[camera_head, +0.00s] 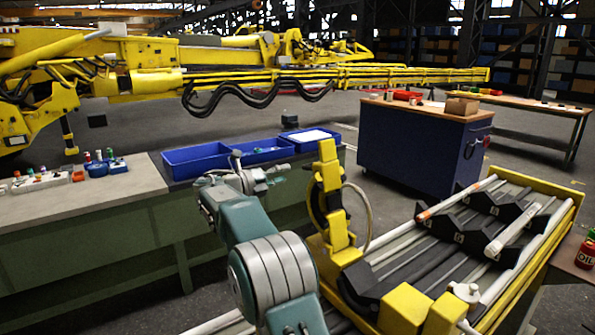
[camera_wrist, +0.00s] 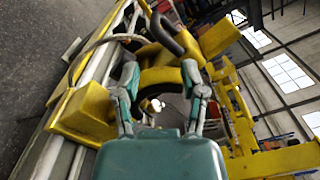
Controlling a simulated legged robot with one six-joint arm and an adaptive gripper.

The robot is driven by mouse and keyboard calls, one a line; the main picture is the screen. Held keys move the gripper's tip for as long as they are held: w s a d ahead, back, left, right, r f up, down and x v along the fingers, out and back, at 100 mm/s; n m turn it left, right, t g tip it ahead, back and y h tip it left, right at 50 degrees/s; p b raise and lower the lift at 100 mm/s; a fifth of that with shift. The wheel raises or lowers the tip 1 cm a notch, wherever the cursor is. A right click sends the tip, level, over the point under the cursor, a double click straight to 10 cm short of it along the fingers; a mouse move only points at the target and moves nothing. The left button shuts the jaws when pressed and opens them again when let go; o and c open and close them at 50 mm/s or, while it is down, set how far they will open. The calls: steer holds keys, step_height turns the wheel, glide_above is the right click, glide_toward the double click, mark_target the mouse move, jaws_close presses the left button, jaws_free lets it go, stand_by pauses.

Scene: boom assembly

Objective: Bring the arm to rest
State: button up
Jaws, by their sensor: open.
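My teal arm rises from the lower middle of the head view. My gripper (camera_head: 258,170) is at its end, left of a yellow upright bracket (camera_head: 329,190) and in front of the blue bins. In the wrist view my gripper (camera_wrist: 160,78) has its two fingers spread, with no object visibly held between them. Yellow curved parts (camera_wrist: 155,75) show beyond the fingers. I cannot tell the exact gap between the gripper and the bracket.
A yellow-framed rack (camera_head: 555,185) with pipes and black blocks lies right of my arm. A long bench (camera_head: 130,192) with blue bins (camera_head: 200,160) stands left and behind. A blue cabinet (camera_head: 410,150) and a large yellow boom (camera_head: 390,78) stand farther back. Grey floor lies between.

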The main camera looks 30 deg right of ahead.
steer(key=shift+a, duration=1.1)
steer(key=s+a+f+m+t+y, duration=0.1)
steer(key=s+a+m+y, duration=0.5)
steer(key=s, duration=0.5)
steer(key=s+a+f+m+t+y, duration=0.1)
steer(key=s+m+y, duration=0.3)
steer(key=s+m, duration=0.6)
steer(key=s+a+f+m+t+y, duration=0.1)
steer(key=s+a+f+m+y, duration=0.3)
steer(key=s, duration=0.5)
steer(key=s+a+f+m+t+y, duration=0.1)
steer(key=s+a+f+m+y, duration=0.3)
steer(key=s+a+m, duration=0.4)
steer(key=s+f+m, duration=0.1)
steer(key=s+m, duration=0.1)
steer(key=shift+s+a+f+m, duration=0.25)
steer(key=shift+a+m, duration=0.05)
steer(key=shift+m, duration=0.1)
steer(key=shift+d, duration=0.1)
